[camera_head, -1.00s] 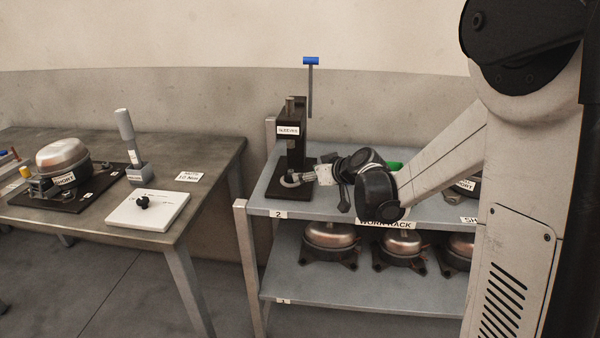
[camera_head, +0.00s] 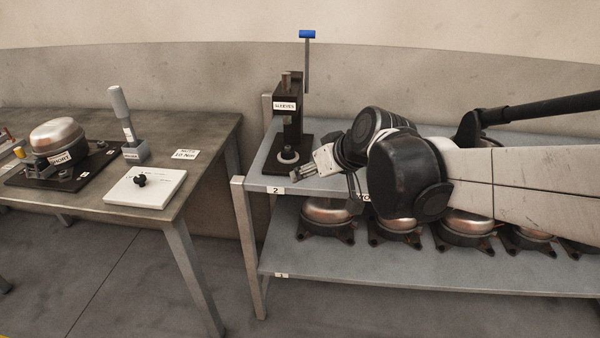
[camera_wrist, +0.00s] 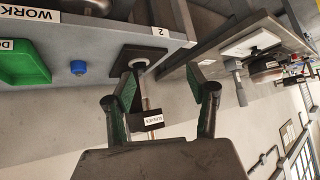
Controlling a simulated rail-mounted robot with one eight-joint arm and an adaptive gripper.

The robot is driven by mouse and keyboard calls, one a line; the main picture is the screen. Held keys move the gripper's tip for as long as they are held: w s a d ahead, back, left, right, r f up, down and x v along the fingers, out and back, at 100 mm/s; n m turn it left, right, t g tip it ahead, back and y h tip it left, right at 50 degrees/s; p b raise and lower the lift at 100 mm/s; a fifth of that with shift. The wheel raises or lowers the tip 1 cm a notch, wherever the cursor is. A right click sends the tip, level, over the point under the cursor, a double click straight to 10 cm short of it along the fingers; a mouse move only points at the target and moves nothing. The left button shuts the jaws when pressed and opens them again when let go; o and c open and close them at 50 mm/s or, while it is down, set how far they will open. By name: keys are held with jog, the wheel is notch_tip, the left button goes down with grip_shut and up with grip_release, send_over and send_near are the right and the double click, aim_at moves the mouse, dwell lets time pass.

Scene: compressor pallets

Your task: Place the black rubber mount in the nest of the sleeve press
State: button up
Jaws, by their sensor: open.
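The black rubber mount (camera_head: 141,180) sits on a white board on the left table; it also shows small in the wrist view (camera_wrist: 255,50). The sleeve press (camera_head: 291,120) stands on the rack's upper shelf, black with a blue-tipped lever. Its nest (camera_head: 288,156), a pale ring on the black base, looks empty of the mount. My gripper (camera_head: 298,175) is at the shelf's front left, in front of the nest and apart from it. In the wrist view my gripper (camera_wrist: 167,85) is open and empty, with the press visible between its fingers.
The table (camera_head: 205,150) also holds a compressor (camera_head: 58,140) on a black plate and a grey-handled tool (camera_head: 122,112) in a holder. A floor gap separates it from the rack (camera_head: 250,215). A green bin (camera_wrist: 22,65) and a blue piece (camera_wrist: 79,68) are on the shelf.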

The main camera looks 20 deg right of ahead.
jog(key=s+d+f+m+g+h, duration=0.1)
jog(key=s+m+h, duration=0.1)
jog(key=s, duration=1.5)
jog(key=shift+f+g+h, duration=0.4)
jog(key=shift+s, duration=0.1)
jog(key=shift+r, duration=0.1)
